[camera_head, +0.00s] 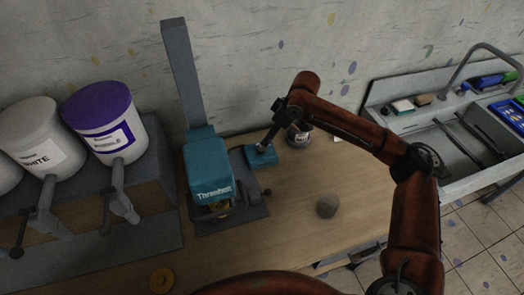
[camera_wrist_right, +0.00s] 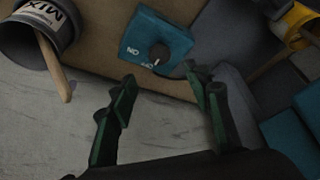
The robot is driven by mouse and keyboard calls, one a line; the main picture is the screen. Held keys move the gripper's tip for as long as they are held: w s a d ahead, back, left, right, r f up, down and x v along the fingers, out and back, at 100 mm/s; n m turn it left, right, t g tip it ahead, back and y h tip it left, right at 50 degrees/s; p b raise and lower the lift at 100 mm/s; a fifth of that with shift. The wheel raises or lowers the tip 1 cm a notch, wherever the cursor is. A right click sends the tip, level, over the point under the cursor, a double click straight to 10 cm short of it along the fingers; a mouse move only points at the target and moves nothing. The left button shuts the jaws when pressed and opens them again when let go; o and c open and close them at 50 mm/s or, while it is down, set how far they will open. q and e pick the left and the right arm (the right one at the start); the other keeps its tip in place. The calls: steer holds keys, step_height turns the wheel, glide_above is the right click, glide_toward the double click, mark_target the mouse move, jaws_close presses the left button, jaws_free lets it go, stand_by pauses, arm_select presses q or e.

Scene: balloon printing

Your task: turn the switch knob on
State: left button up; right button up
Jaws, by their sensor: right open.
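The switch is a small teal box (camera_head: 262,157) on the wooden table, beside the teal printing machine (camera_head: 208,170). In the right wrist view its teal top (camera_wrist_right: 174,36) carries a dark round knob (camera_wrist_right: 159,54), with an ON label to its left and another label, partly hidden, below it. A small white mark shows on the knob's lower edge. My right gripper (camera_wrist_right: 160,76) is open and empty, its two green-padded fingers on either side of the knob in the picture, seemingly short of touching it. In the head view this gripper (camera_head: 268,136) is just above the switch. My left gripper is not in view.
A cup labelled MIX (camera_wrist_right: 42,22) with a wooden stick stands near the switch. Paint buckets (camera_head: 105,120) stand at left, a sink (camera_head: 455,150) at right. The wall is close behind.

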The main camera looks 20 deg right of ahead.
mark_target(262, 148)
steer(key=b+x, duration=0.1)
steer(key=x, duration=0.7)
steer(key=shift+s+f+b, duration=0.1)
steer(key=shift+f+b, duration=0.25)
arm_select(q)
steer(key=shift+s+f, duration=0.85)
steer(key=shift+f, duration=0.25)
arm_select(e)
steer(key=shift+c, duration=0.5)
